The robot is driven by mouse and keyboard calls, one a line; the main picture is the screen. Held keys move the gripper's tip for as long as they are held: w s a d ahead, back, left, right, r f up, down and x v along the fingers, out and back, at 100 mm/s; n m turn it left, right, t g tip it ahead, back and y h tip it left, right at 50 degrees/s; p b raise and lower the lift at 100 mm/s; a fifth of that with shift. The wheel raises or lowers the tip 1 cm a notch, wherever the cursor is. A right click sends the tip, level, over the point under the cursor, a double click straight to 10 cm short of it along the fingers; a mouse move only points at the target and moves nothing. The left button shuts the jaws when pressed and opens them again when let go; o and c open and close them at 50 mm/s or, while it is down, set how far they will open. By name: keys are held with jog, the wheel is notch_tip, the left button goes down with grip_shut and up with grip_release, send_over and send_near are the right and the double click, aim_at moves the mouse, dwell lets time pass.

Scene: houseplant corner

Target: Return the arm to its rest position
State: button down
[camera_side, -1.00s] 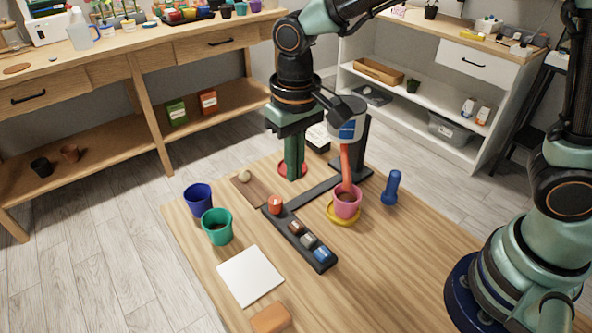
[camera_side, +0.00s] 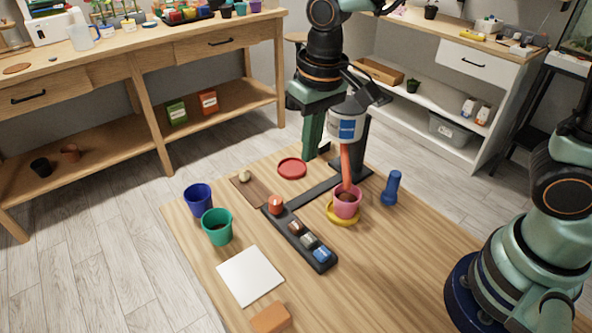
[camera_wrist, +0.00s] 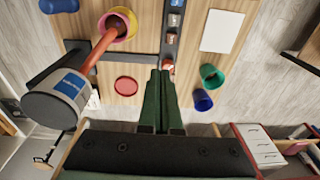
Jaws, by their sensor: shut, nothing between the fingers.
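My gripper (camera_side: 313,135) is raised above the far edge of the wooden table (camera_side: 370,270). Its green fingers are together and hold nothing; they also show shut in the wrist view (camera_wrist: 160,85). A red saucer (camera_side: 292,168) lies bare on the table to the left of and below the fingers. The dispenser with a grey-white container (camera_side: 346,124) stands just right of the gripper. Its orange-red spout reaches down to a pink pot (camera_side: 347,201) with dark soil, on a yellow saucer (camera_side: 343,221).
A dark rack (camera_side: 300,240) with several small pieces crosses the table. A blue pot (camera_side: 198,198), a green pot (camera_side: 217,227), a white sheet (camera_side: 250,275), an orange block (camera_side: 271,318) and a blue tool (camera_side: 391,188) stand or lie around it. Shelves line the back.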

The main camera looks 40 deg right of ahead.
jog(key=s+d+r+t, duration=0.2)
jog(key=s+d+r, duration=0.1)
jog(key=d, duration=0.4)
jog(key=s+d+r+t, duration=0.2)
jog(key=s+d+r, duration=0.1)
jog(key=d, duration=0.4)
jog(key=shift+d+r+t, duration=0.2)
jog(key=shift+r+t, duration=0.05)
jog(key=shift+t, duration=0.05)
jog(key=shift+a, duration=0.15)
jog(key=g, duration=0.6)
send_over(297, 225)
notch_tip(297, 225, down, 8)
jog(key=shift+r, duration=0.2)
notch_tip(297, 225, down, 14)
